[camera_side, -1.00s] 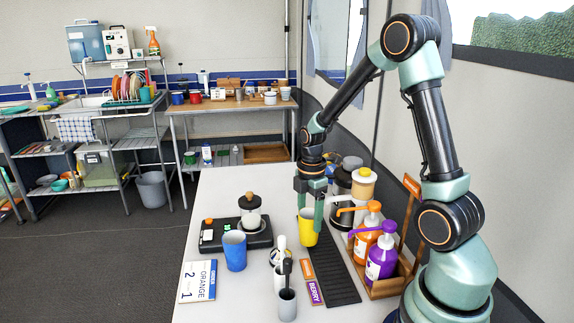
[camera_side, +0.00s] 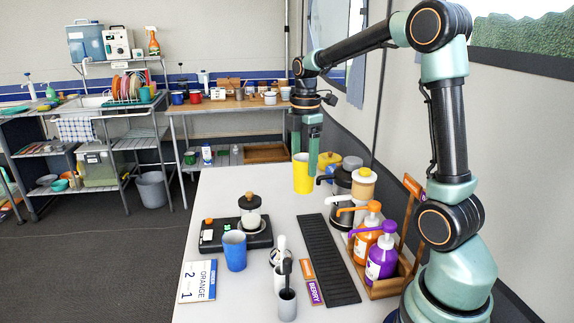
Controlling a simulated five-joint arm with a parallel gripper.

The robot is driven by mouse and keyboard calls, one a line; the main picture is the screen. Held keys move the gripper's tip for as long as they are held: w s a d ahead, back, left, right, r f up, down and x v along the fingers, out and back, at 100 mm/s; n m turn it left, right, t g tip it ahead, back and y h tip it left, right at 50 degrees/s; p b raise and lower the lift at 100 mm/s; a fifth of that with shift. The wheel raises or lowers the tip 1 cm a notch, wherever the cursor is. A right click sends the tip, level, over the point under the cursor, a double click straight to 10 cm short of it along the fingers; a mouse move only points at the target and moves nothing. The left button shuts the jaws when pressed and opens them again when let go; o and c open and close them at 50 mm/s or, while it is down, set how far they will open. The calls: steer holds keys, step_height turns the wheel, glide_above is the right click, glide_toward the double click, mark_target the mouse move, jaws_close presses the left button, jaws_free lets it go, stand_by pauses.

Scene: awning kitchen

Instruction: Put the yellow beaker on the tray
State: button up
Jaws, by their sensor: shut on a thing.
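The yellow beaker (camera_side: 302,176) is upright between the fingers of my gripper (camera_side: 307,155), which is shut on it. It appears held up at the far end of the white table; the height of its base above the top is hard to tell. A long dark ribbed strip (camera_side: 327,258), which looks like the tray, lies along the table, nearer the camera than the beaker. Its visible surface is bare. One finger is partly hidden behind the beaker.
Dark canisters (camera_side: 340,185) and yellow-topped containers stand right of my gripper. A wooden caddy (camera_side: 385,287) holds orange and purple pump bottles. A black scale (camera_side: 215,245) with a jar, a blue cup (camera_side: 234,252) and grey cups (camera_side: 287,305) stand left of the strip.

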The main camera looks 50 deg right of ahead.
steer(key=w+d, duration=0.4)
step_height(320, 180, down, 14)
steer(key=s+d, duration=0.2)
steer(key=d, duration=0.1)
steer(key=shift+s+d, duration=0.2)
steer(key=shift+s, duration=0.2)
steer(key=shift+a+f, duration=0.1)
steer(key=shift+f, duration=0.5)
steer(key=o, duration=1.3)
steer(key=shift+f, duration=0.15)
steer(key=shift+o, duration=0.2)
steer(key=shift+w, duration=0.1)
